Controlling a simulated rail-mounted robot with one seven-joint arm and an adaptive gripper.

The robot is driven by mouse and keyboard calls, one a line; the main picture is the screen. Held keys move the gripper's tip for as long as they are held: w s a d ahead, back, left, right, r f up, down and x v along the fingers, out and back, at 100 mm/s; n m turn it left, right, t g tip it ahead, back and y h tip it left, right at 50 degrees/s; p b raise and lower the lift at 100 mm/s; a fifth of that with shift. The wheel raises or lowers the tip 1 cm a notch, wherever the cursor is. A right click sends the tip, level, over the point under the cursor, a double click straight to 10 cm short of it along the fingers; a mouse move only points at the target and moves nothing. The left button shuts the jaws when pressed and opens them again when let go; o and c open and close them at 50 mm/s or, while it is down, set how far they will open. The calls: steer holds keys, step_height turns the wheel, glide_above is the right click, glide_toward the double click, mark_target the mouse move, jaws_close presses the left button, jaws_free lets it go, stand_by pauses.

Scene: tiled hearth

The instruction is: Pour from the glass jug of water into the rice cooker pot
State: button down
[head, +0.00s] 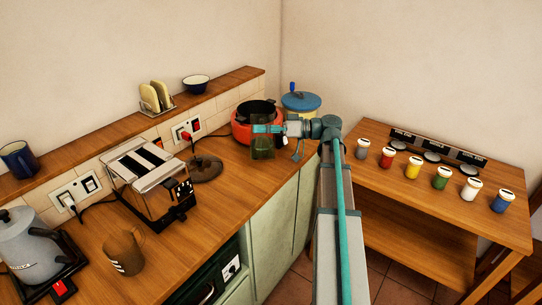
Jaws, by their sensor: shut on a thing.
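The glass jug (262,149) is a see-through, greenish vessel at the far end of the wooden counter. My gripper (268,130) reaches in from the right and is shut on the jug near its top. The jug looks roughly upright; the water in it cannot be made out. Behind it stands a red cooker (240,129) with a black pot (257,106) in its top, which I take for the rice cooker pot. The jug and gripper cover part of the cooker's front. The inside of the pot is too small to read.
A blue-lidded container (301,101) stands right of the cooker. A dark round disc (206,169), a chrome toaster (150,183), a brown see-through mug (124,252) and a grey kettle (27,240) line the counter (185,228). A side table (415,190) holds several coloured jars.

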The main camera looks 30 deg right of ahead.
steer(key=w+d+r+m+p, duration=0.1)
steer(key=w+m, duration=0.3)
steer(key=w, duration=0.5)
steer(key=w+d+r+m+t+h+p, duration=0.1)
steer(key=w+d+r+m+p, duration=0.1)
steer(key=w, duration=0.8)
steer(key=shift+w+d+r+m+t+p, duration=0.15)
steer(key=shift+w+d+m+t+p, duration=0.15)
steer(key=shift+d+m+p, duration=0.75)
stand_by(1.0)
steer(key=shift+a+m, duration=0.25)
steer(key=shift+a, duration=0.15)
stand_by(0.8)
steer(key=shift+w+d+r+m, duration=0.2)
steer(key=shift+w+d+m, duration=0.35)
steer(key=shift+w+m, duration=0.4)
steer(key=shift+s, duration=0.15)
